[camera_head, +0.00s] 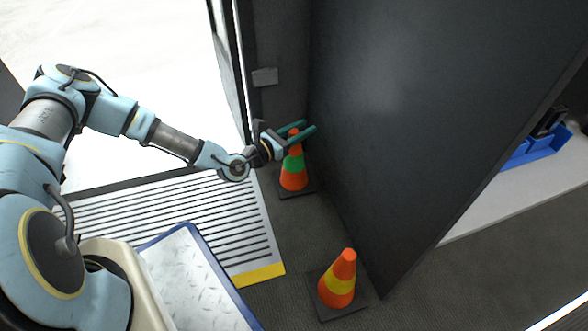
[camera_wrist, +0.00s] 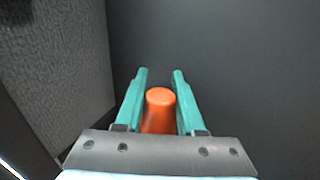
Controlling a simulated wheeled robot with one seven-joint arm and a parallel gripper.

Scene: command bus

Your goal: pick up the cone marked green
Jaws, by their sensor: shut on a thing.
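An orange cone with a green band (camera_head: 293,163) stands upright on its dark square base in the corner beside the dark panel. My gripper (camera_head: 307,127) is at the top of this cone, its teal fingers on either side of the tip. In the wrist view the orange cone top (camera_wrist: 159,98) sits between the two fingers (camera_wrist: 160,74). The gripper is shut on the cone near its top. The cone's lower part is hidden in the wrist view.
A second orange cone with a yellow band (camera_head: 338,280) stands nearer, on the dark floor. A tall dark panel (camera_head: 400,130) rises to the right of the cones. A ribbed step with a yellow edge (camera_head: 258,274) lies to the left. A blue bin (camera_head: 545,145) sits on a pale surface at far right.

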